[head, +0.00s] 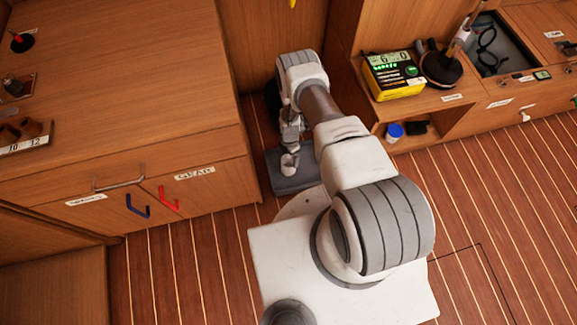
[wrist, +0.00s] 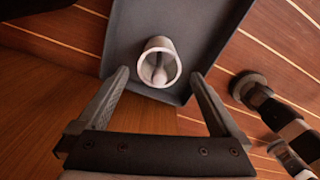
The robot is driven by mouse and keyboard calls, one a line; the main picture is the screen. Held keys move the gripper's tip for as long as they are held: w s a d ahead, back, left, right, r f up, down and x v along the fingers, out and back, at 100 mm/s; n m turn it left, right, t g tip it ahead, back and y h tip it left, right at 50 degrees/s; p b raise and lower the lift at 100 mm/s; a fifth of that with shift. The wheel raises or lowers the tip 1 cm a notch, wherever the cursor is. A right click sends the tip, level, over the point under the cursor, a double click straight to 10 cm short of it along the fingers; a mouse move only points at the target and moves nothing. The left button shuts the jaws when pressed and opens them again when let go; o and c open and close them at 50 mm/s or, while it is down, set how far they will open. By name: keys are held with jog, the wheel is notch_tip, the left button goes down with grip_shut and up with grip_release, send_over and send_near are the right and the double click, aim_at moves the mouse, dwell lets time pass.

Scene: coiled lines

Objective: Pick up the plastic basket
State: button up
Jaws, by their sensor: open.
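A dark grey, shallow open container (head: 293,184) with a raised rim lies on the floor beside the left cabinet. It may be the plastic basket; I cannot tell for sure. It also fills the top middle of the wrist view (wrist: 190,25). In the head view my arm partly hides the container.
The left cabinet (head: 110,110), with blue and red handles, stands close to my arm. The striped floor (head: 500,220) at right is clear.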

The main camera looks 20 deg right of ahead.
aim_at(289, 160)
jog(key=f+b, duration=0.1)
jog(key=f, duration=0.1)
jog(key=f+b, duration=0.1)
jog(key=f, duration=0.2)
jog(key=shift+a, duration=0.2)
jog(key=shift+c, duration=0.3)
jog(key=shift+r, duration=0.1)
jog(key=c, duration=1.4)
jog(key=shift+o, duration=0.2)
